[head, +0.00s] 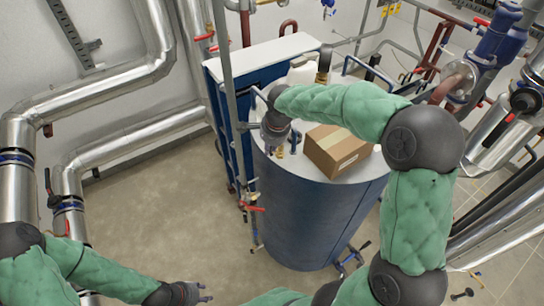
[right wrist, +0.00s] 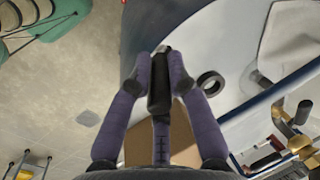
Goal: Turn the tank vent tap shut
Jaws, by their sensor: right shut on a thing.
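The blue tank (head: 315,225) stands upright in the middle of the head view, with a flat white top. My right gripper (head: 272,138) reaches down at the left edge of this top. In the right wrist view my right gripper's purple fingers (right wrist: 160,70) are shut on a dark handle, the tank vent tap (right wrist: 158,98). The fingers press on it from both sides. The tap's body is mostly hidden, so its turn angle is unclear. My left gripper (head: 207,292) is low at the bottom of the head view, empty, over the floor, its fingertips apart.
A cardboard box (head: 337,150) sits on the tank top, right of my right gripper. A black ring (right wrist: 210,82) lies near the tap. A blue plate exchanger with a white top (head: 262,54) stands behind. Silver pipes (head: 95,95) line the left wall. Floor at left is clear.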

